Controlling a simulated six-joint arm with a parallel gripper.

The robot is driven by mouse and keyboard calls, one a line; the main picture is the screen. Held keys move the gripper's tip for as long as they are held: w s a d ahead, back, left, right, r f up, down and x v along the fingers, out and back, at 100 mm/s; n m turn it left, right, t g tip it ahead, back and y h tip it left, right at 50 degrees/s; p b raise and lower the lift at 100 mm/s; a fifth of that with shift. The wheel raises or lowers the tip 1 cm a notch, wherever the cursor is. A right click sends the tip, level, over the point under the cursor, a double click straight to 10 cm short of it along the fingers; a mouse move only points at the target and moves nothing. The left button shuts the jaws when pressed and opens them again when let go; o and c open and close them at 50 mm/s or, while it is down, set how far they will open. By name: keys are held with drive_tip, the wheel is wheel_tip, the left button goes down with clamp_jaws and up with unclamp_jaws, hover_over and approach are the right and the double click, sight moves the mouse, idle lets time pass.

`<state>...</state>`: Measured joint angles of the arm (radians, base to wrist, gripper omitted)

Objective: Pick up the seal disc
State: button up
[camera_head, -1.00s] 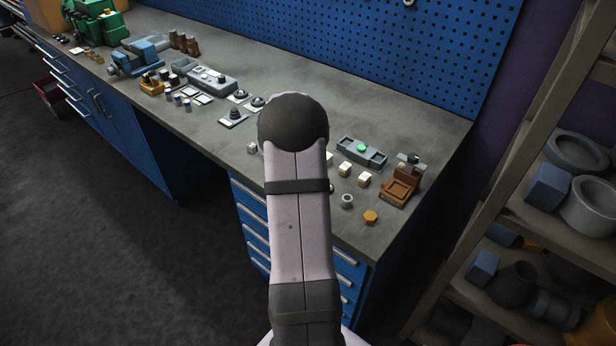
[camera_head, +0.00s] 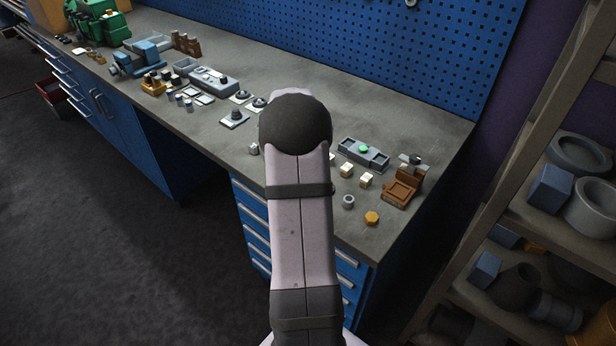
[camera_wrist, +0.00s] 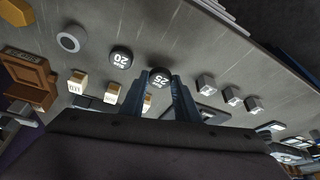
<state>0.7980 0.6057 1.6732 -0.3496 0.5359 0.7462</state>
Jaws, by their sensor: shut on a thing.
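In the wrist view a dark round disc marked 25 (camera_wrist: 160,77) is between the fingertips of my gripper (camera_wrist: 160,86). The gripper is shut on this disc. Whether the disc is clear of the bench top, I cannot tell. A second dark disc marked 20 (camera_wrist: 121,58) lies on the bench to the left, apart from the fingers. In the head view my own arm hides the gripper and both discs.
A grey ring (camera_wrist: 72,40) and pale labelled blocks (camera_wrist: 77,84) stand left of the fingers. Several grey metal blocks (camera_wrist: 205,83) stand to the right. In the head view a brown fixture (camera_head: 402,190) and a grey tray (camera_head: 364,153) stand right of my arm.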

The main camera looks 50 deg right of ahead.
wheel_tip(320, 180, up, 8)
drive_tip(key=shift+f+b, duration=0.1)
drive_tip(key=shift+b, duration=0.95)
drive_tip(key=s+d+m+p, duration=0.1)
drive_tip(key=s+d+m, duration=0.1)
drive_tip(key=s, duration=0.6)
drive_tip(key=s+d+f+m+g+p, duration=0.1)
drive_tip(key=s+d, duration=0.4)
drive_tip(key=s, duration=0.2)
drive_tip(key=s+d+m+g+p, duration=0.1)
drive_tip(key=s+d+m+p, duration=0.1)
drive_tip(key=s, duration=0.6)
drive_tip(key=shift+s+d+f+m, duration=0.1)
drive_tip(key=shift+s+d+m, duration=0.1)
drive_tip(key=shift+d, duration=0.25)
drive_tip(key=shift+s+d+f+m, duration=0.1)
drive_tip(key=shift+s+d, duration=0.05)
drive_tip(key=shift+d, duration=0.3)
drive_tip(key=shift+w+d+r, duration=0.2)
drive_tip(key=shift+w+d, duration=0.15)
drive_tip(key=shift+d, duration=0.2)
drive_tip(key=shift+f, duration=0.1)
drive_tip(key=shift+f+b, duration=2.05)
drive_tip(key=shift+f, duration=0.55)
drive_tip(key=shift+f+b, duration=0.35)
drive_tip(key=shift+b, duration=0.15)
